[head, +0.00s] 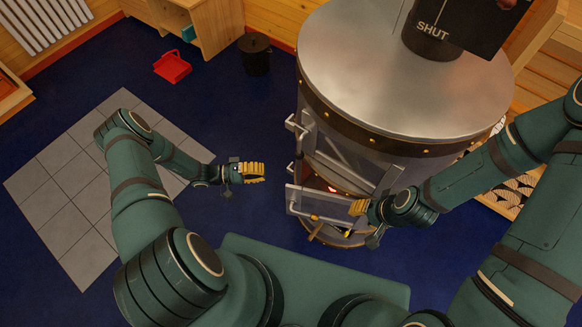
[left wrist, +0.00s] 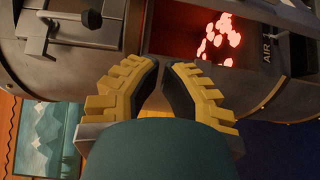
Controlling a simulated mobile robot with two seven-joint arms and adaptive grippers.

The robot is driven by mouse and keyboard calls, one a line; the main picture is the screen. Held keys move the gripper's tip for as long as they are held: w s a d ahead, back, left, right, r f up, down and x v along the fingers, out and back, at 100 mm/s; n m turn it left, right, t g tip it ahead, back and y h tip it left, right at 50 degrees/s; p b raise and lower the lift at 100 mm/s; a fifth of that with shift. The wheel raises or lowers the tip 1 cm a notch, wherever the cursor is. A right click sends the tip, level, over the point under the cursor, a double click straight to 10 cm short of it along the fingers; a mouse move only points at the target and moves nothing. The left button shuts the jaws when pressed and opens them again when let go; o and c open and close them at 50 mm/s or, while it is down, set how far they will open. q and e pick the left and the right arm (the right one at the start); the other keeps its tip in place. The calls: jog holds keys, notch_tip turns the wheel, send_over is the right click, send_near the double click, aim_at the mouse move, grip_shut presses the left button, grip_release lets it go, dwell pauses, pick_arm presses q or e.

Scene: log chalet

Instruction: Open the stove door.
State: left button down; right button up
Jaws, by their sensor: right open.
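The stove (head: 400,75) is a round metal drum with a silver top, standing right of centre.
A black plate reading SHUT (head: 470,25) is by the flue. A dark bucket (head: 256,55), a red pan (head: 172,67) and a wooden shelf (head: 215,25) stand at the back. Grey floor tiles (head: 75,190) lie at left. The blue floor left of the stove is clear.

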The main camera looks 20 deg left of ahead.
pick_arm(q)
jog(key=x, duration=1)
jog(key=s, duration=0.3)
jog(key=shift+s+a+r, duration=0.1)
jog(key=shift+s+r, duration=0.05)
jog(key=shift+s, duration=0.2)
jog(key=shift+s, duration=0.1)
